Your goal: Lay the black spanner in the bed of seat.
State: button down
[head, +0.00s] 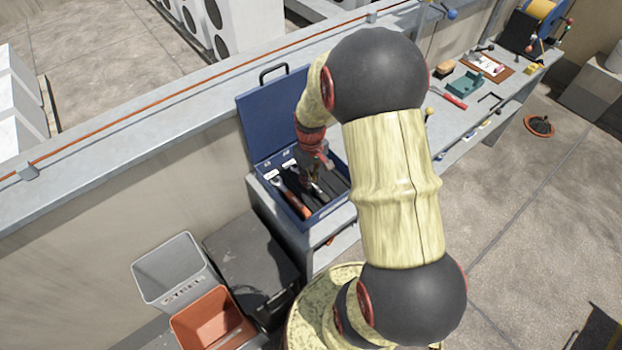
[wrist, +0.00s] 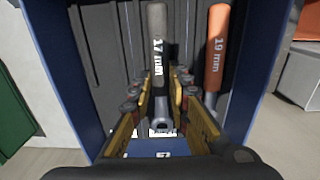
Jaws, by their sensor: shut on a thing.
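The black spanner (wrist: 157,50), marked 17 mm, points away from me in the wrist view, its steel end between my fingers. My gripper (wrist: 172,118) is shut on that steel end. In the head view my gripper (head: 314,172) is low over the open blue toolbox (head: 303,224), and the arm hides part of the box. The toolbox has a dark lining with long slots (wrist: 100,45). The spanner's handle lies along them; I cannot tell whether it touches the bottom. The seat's label is not readable, so I cannot tell which slot it is.
An orange-handled spanner (wrist: 215,55), marked 19 mm, lies close to the right. The toolbox lid (head: 266,118) stands open at the back. A grey bin (head: 170,268) and an orange bin (head: 212,318) stand left. The bench (head: 447,135) holds several tools at right.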

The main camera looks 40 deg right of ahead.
jog(key=shift+f, duration=0.4)
dwell(0.5)
jog(key=c, duration=1.6)
grip_release()
notch_tip(320, 180, up, 12)
jog(key=shift+m, duration=0.3)
jog(key=s+a+r+t, duration=0.2)
jog(key=s+a+r, duration=0.2)
jog(key=a+r, duration=0.2)
jog(key=s+a+r+t, duration=0.1)
jog(key=s+a+r, duration=0.3)
jog(key=a+r, duration=0.2)
jog(key=s+a+r+n+t, duration=0.1)
jog(key=s+a+r+t, duration=0.1)
jog(key=s+a+r, duration=0.2)
jog(key=shift+s+a+r+t, duration=0.1)
jog(key=shift+a+r, duration=0.35)
jog(key=shift+a, duration=0.3)
jog(key=shift+s+a+r+t, duration=0.1)
jog(key=shift+s+a+r, duration=0.05)
jog(key=shift+a+r, duration=0.45)
jog(key=shift+s+a+r+t, duration=0.1)
jog(key=shift+a+r, duration=0.25)
jog(key=shift+a, duration=0.5)
